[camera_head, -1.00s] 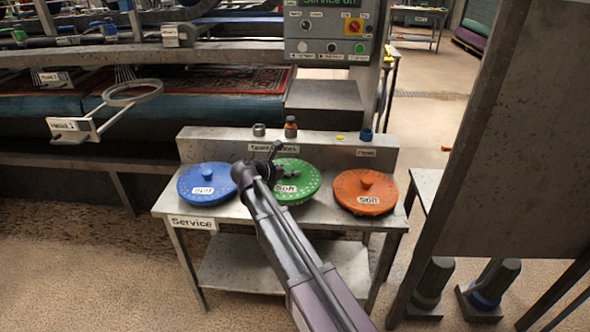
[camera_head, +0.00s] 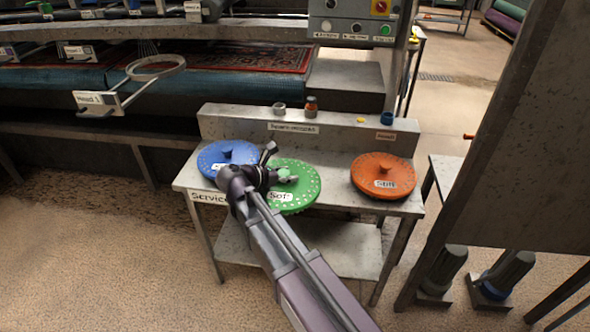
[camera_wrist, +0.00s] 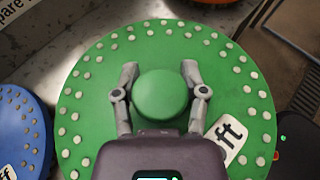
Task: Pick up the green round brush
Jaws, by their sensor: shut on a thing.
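The green round brush (camera_head: 302,194) is a flat disc with light dots around its rim, a central knob and a white label reading "Soft". In the wrist view the green brush (camera_wrist: 88,108) fills most of the picture. My gripper (camera_wrist: 160,84) is shut on its knob, one finger on each side. In the head view my gripper (camera_head: 280,175) is at the knob, and my arm hides the left part of the disc. The disc reaches over the table's front edge and seems raised, but the gap beneath it is hidden.
The service table (camera_head: 336,157) bears a blue round brush (camera_head: 226,152) close on the left and an orange one (camera_head: 383,172) apart on the right. Small containers stand on the back ledge. A dark panel (camera_head: 505,140) rises at the right. Open floor lies in front.

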